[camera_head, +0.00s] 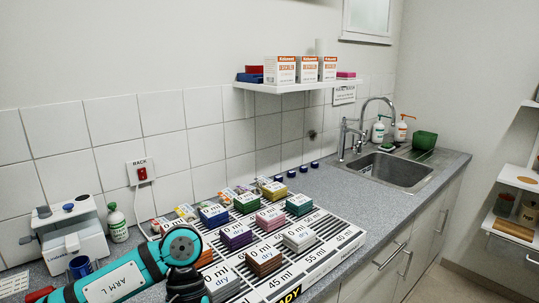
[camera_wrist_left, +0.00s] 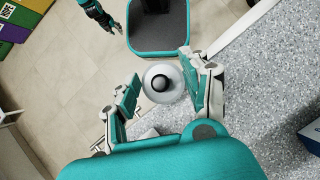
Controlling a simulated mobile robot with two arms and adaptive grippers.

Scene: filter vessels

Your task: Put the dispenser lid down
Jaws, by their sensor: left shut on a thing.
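In the left wrist view, my left gripper (camera_wrist_left: 162,86) is shut on the dispenser lid (camera_wrist_left: 160,74), a round pale grey disc with a black knob in its middle. The lid sits between the two fingers, near the counter's edge; its height above the counter is unclear. In the head view my left arm comes in at the lower left, and the lid cannot be made out there. What looks like my right gripper (camera_wrist_left: 97,12) shows small at the top of the left wrist view, over the floor; its fingers are too small to judge.
The speckled counter (camera_head: 359,209) holds a striped mat (camera_head: 337,243) with several coloured boxes. A white machine (camera_head: 73,233) and a green-capped bottle (camera_head: 117,224) stand at the left by the tiled wall. A sink (camera_head: 390,171) lies at the far right.

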